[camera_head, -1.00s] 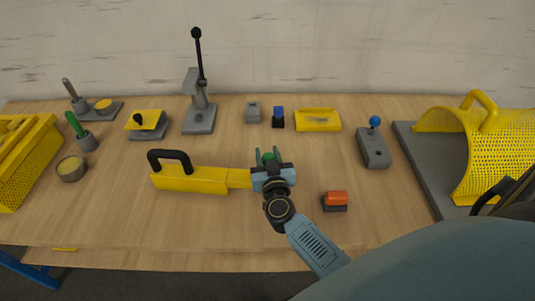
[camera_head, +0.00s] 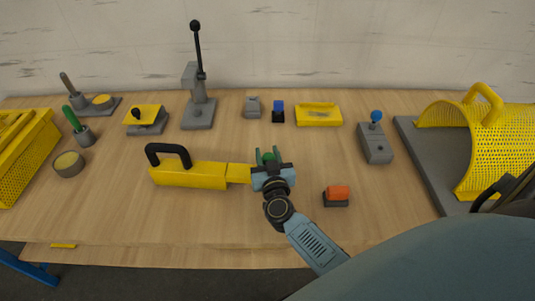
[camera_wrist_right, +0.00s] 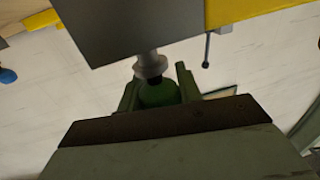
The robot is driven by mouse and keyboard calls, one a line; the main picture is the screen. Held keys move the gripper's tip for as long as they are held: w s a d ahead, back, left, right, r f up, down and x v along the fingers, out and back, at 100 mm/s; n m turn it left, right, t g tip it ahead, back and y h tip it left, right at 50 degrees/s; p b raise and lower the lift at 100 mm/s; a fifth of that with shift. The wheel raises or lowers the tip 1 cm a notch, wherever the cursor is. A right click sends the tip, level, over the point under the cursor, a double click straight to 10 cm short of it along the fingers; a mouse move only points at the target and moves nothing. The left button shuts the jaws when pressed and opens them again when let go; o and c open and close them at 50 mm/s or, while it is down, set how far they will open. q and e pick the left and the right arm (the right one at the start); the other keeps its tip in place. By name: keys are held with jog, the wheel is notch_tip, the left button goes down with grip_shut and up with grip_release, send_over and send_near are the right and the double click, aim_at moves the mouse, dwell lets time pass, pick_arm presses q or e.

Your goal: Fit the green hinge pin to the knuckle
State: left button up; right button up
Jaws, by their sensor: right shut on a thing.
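My right gripper (camera_head: 272,170) is shut on the green hinge pin (camera_head: 268,157), at the right end of a yellow bar (camera_head: 190,175) with a black handle. In the right wrist view the pin's round green head (camera_wrist_right: 158,93) sits between the two fingers. A grey stem with a collar (camera_wrist_right: 149,66) runs from it toward a grey block (camera_wrist_right: 140,25). I cannot tell whether this block is the knuckle, or how far the stem goes in. The gripper hides much of the bar's right end in the head view. My left gripper is not in view.
An orange-topped block (camera_head: 337,196) lies close right of my right gripper. A grey block with a blue knob (camera_head: 376,145) and a yellow mesh guard (camera_head: 490,140) stand farther right. A lever press (camera_head: 198,105) and small blocks line the back. The front middle table is clear.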

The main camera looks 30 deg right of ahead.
jog(key=shift+f+b, duration=0.55)
jog(key=shift+f, duration=0.3)
jog(key=o, duration=1.1)
jog(key=shift+s, duration=0.1)
jog(key=p+v, duration=0.1)
jog(key=v, duration=1.2)
jog(key=shift+s+a, duration=0.1)
